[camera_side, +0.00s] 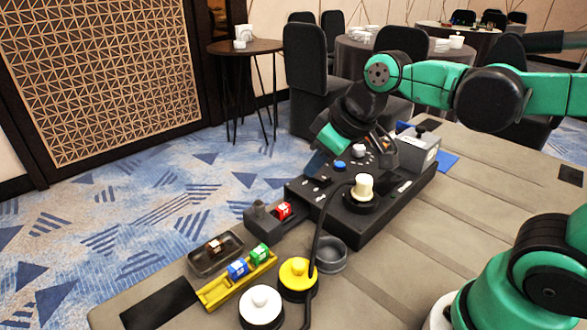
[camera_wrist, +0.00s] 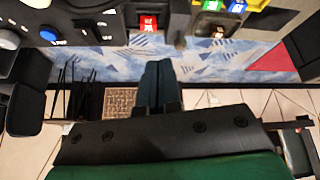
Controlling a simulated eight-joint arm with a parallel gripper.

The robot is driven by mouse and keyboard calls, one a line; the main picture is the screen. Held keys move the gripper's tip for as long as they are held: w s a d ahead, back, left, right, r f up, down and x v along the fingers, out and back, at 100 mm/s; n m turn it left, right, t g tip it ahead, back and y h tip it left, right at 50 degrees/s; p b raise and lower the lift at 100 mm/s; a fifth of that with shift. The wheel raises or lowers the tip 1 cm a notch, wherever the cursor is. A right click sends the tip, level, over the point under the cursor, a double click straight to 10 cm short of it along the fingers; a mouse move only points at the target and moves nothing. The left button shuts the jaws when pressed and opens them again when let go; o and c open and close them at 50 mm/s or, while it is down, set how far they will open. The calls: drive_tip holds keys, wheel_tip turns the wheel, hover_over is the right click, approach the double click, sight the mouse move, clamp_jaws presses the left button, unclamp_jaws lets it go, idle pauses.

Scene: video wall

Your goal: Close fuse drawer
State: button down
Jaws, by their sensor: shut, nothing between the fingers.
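The fuse drawer (camera_side: 266,222) sticks out from the left end of the black panel box (camera_side: 383,212). A dark knob (camera_side: 258,207) stands at its outer end and a red fuse (camera_side: 284,210) sits in it. In the wrist view the drawer (camera_wrist: 130,15) and red fuse (camera_wrist: 148,22) show at the top. My gripper (camera_side: 314,167) is shut and empty, above the far side of the panel box and apart from the drawer. In the wrist view its fingers (camera_wrist: 158,66) are together and point toward the drawer area; how far above the floor or table they are is unclear.
A dark tray (camera_side: 204,270) holds a brown fuse (camera_side: 214,246). A yellow rack (camera_side: 226,290) holds a blue fuse (camera_side: 237,269) and a green fuse (camera_side: 260,253). A black cable arches nearby.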

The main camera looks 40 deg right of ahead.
drive_tip(key=w+a+n+g+y, duration=0.35)
drive_tip(key=w+a+n, duration=0.35)
drive_tip(key=w+n, duration=0.3)
drive_tip(key=shift+g+h, duration=0.35)
drive_tip(key=shift+h, duration=0.1)
drive_tip(key=x, duration=0.9)
drive_tip(key=shift+a, duration=0.1)
drive_tip(key=d, duration=0.1)
drive_tip(key=s, duration=0.1)
drive_tip(key=d, duration=0.1)
drive_tip(key=shift+s+d+f, duration=0.15)
drive_tip(key=shift+d+f, duration=0.1)
drive_tip(key=shift+d, duration=0.15)
drive_tip(key=shift+s+d, duration=0.2)
drive_tip(key=shift+d, duration=0.15)
drive_tip(key=d, duration=0.8)
drive_tip(key=shift+d, duration=0.15)
